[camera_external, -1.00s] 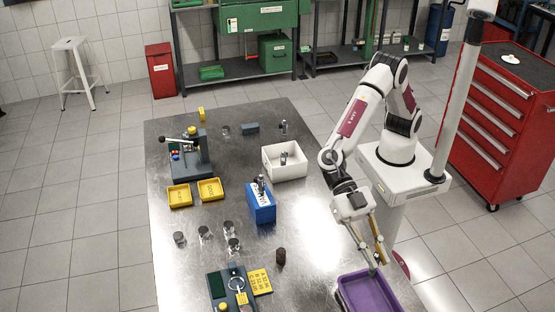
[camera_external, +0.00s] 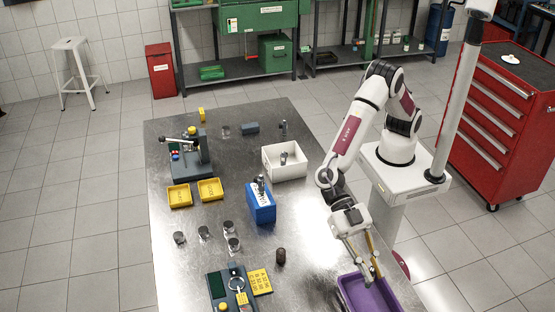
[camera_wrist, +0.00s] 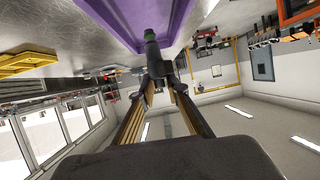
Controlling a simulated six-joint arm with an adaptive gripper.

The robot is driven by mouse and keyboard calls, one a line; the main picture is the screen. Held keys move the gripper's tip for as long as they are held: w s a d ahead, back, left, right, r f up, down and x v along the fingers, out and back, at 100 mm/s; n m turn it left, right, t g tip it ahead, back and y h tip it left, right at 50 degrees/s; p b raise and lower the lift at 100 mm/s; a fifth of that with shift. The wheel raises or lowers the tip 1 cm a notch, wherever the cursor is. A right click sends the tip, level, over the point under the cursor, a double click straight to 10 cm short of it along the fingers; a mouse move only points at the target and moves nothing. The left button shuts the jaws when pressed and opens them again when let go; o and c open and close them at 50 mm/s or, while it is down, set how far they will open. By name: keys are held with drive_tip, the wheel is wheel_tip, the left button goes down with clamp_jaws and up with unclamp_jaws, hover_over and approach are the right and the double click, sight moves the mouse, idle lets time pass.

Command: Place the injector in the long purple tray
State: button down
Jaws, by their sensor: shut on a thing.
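The long purple tray (camera_external: 392,300) lies at the front right of the steel table, partly cut off by the lower picture edge. My gripper (camera_external: 371,279) hangs low at the tray's back end. In the wrist view its fingers (camera_wrist: 157,72) are shut on the injector (camera_wrist: 151,46), a dark slim part with a green band. The injector points toward the purple tray (camera_wrist: 125,16), seen at the top of that view. In the external view the injector is too small to make out clearly. I cannot tell whether it touches the tray.
A white bin (camera_external: 273,170) holds a metal part. A blue block (camera_external: 262,208) carries upright parts. Two yellow trays (camera_external: 180,196), several metal cylinders (camera_external: 204,233), a dark brown cylinder (camera_external: 281,256) and a scale-like device (camera_external: 217,287) stand to the left.

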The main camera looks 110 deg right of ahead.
drive_tip(key=shift+f, duration=0.65)
drive_tip(key=shift+f, duration=1.9)
drive_tip(key=shift+f, duration=0.1)
drive_tip(key=c, duration=2)
unclamp_jaws()
drive_tip(key=shift+o, duration=0.2)
drive_tip(key=s+v, duration=0.1)
drive_tip(key=v, duration=1.1)
drive_tip(key=shift+w, duration=0.45)
